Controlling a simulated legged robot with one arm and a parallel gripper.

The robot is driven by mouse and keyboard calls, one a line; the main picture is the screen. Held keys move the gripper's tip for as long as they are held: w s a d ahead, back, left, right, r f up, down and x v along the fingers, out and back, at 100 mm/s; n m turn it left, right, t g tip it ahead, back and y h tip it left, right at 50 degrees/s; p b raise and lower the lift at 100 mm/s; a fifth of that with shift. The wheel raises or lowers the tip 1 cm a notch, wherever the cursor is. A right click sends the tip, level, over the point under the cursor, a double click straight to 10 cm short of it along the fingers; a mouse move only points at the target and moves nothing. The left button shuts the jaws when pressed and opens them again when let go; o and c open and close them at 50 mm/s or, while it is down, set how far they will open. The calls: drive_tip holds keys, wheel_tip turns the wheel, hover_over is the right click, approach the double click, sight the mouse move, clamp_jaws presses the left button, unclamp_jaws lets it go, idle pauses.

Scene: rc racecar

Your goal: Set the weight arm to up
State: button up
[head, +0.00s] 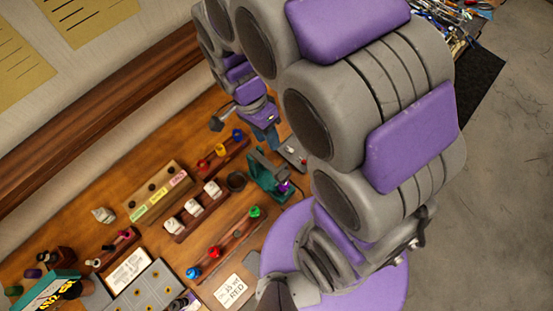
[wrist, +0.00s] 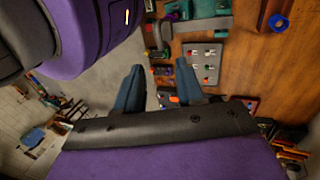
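My gripper (head: 268,140) hangs over the workbench in the head view, with its blue fingers near the far edge of a teal device. In the wrist view its two fingers (wrist: 158,66) stand apart with nothing between them. The teal device (head: 262,174) has a dark grey bar across it and a small purple part. In the wrist view a teal part (wrist: 181,10) and a grey bar (wrist: 206,25) show at the top, beyond the fingertips. I cannot tell for certain which part is the weight arm, or its position.
A grey switch panel (head: 292,153) lies beside the teal device; it also shows in the wrist view (wrist: 203,63). Racks with white blocks (head: 193,212) and coloured knobs (head: 214,252) stand on the wooden bench (head: 165,245). Open floor (head: 480,210) lies to the right.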

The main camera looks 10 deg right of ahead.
drive_tip(key=p+x, duration=0.1)
drive_tip(key=x, duration=1)
drive_tip(key=shift+s+f, duration=0.1)
drive_tip(key=shift+f, duration=0.1)
drive_tip(key=shift+d, duration=0.1)
clamp_jaws()
